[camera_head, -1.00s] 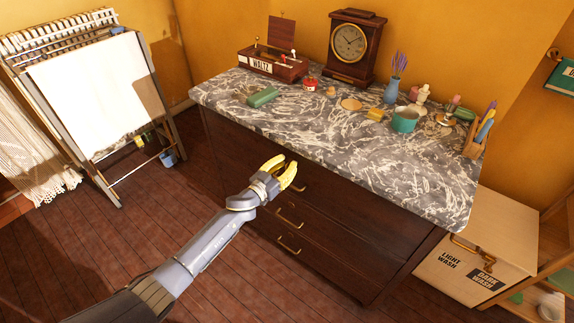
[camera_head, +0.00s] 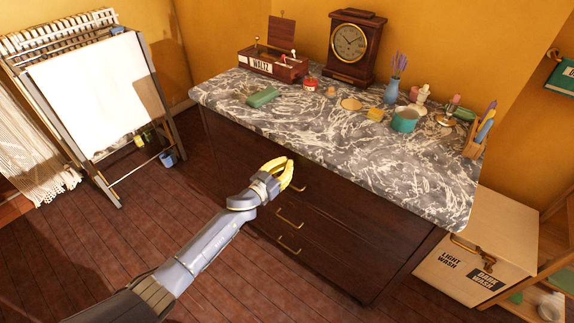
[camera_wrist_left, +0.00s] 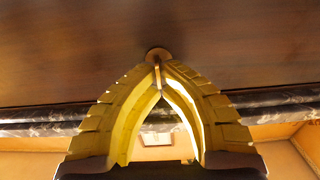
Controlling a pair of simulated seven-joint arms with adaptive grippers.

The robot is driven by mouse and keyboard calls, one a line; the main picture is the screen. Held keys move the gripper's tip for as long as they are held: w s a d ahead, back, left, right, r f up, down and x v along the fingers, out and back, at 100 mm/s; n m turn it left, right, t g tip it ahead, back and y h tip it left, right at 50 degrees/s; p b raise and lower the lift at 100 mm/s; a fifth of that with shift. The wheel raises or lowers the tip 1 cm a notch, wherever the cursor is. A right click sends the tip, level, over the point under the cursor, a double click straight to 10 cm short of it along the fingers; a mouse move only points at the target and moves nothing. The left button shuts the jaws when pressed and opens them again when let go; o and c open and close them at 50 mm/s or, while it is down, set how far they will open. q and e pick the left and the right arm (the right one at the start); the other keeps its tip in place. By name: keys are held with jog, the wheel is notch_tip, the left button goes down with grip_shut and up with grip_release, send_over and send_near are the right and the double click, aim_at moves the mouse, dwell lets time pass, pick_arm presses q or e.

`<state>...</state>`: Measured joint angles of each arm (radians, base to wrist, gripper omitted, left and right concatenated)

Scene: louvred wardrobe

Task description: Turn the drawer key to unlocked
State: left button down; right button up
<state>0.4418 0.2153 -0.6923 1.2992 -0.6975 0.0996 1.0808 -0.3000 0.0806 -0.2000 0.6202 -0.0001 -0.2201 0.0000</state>
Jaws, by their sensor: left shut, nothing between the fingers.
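The drawer key (camera_wrist_left: 157,72) shows in the left wrist view as a thin upright piece in front of a round brass plate (camera_wrist_left: 158,53) on the dark wood drawer front. In the head view my gripper hides the key. My left gripper (camera_head: 286,168) has yellow fingers and is at the upper drawer front of the dark chest (camera_head: 235,150), just below the marble top. In the left wrist view its fingertips (camera_wrist_left: 159,86) meet right at the key, with nothing held between them. I cannot tell whether they touch it. My right gripper is not in view.
Brass drawer handles (camera_head: 290,218) stick out beside and below my gripper. The marble top (camera_head: 300,125) overhangs the drawers and carries a clock (camera_head: 350,45), a teal pot (camera_head: 404,119) and small items. A drying rack (camera_head: 95,90) stands left. The floor between is clear.

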pick_arm(q)
jog(key=m, duration=0.4)
jog(key=shift+s+d+m, duration=0.15)
jog(key=shift+d+m, duration=0.1)
jog(key=shift+m, duration=0.15)
jog(key=m, duration=0.4)
jog(key=shift+s+d+f+m, duration=0.1)
jog(key=shift+d+f+m, duration=0.1)
jog(key=shift+m, duration=0.1)
jog(key=m, duration=0.4)
jog(key=shift+s+f, duration=0.1)
jog(key=shift+f, duration=0.1)
jog(key=shift+d+f+m, duration=0.1)
jog(key=shift+f+m, duration=0.05)
jog(key=shift+m, duration=1)
jog(key=shift+f+m, duration=0.1)
jog(key=shift+m, duration=1.05)
jog(key=c, duration=2.1)
grip_release()
jog(key=shift+c, duration=0.2)
jog(key=o, duration=0.5)
